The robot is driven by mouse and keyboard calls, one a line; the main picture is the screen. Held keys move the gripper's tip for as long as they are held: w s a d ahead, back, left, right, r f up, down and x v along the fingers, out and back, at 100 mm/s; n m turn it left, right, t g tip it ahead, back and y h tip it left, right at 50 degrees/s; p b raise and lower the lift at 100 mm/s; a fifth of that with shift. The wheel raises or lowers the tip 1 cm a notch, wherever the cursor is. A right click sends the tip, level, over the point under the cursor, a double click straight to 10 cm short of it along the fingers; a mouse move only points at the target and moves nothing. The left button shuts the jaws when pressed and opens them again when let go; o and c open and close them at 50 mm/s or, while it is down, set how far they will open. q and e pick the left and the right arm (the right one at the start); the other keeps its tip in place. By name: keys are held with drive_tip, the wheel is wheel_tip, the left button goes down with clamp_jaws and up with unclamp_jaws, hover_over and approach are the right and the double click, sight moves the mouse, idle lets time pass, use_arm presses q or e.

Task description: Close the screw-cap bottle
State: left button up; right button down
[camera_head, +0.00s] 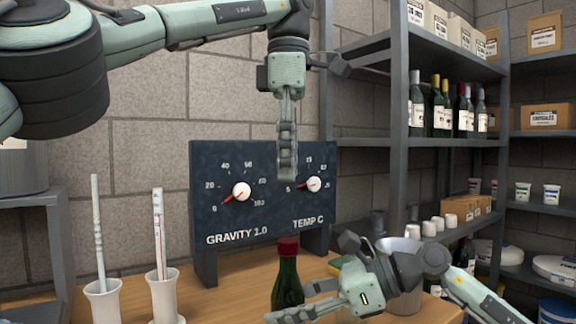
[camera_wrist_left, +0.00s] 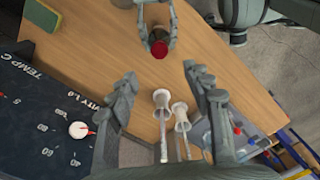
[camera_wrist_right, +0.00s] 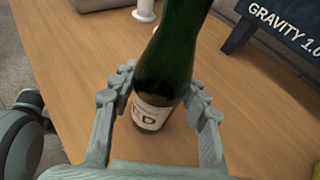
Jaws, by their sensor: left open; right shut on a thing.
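The dark green bottle (camera_head: 288,287) stands upright in the head view, low at the centre, with a red cap (camera_head: 287,246) on its neck. How tightly the cap sits cannot be told. My right gripper (camera_head: 292,303) is shut around the bottle body; in the right wrist view the bottle (camera_wrist_right: 172,58) shows between its fingers, its pale label low down. My left gripper (camera_head: 287,176) is open and empty, pointing down above the cap and apart from it. In the left wrist view the red cap (camera_wrist_left: 159,50) shows beyond the open fingers.
The gauge panel (camera_head: 262,200) stands behind the bottle on the wooden table (camera_head: 230,299). Two white holders (camera_head: 104,301) with thin instruments stand at the left. Shelves (camera_head: 400,90) with bottles rise behind.

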use_arm(q)
drive_tip(key=shift+r, duration=0.55)
use_arm(e)
drive_tip(key=c, duration=0.7)
unclamp_jaws()
drive_tip(key=v, duration=1.2)
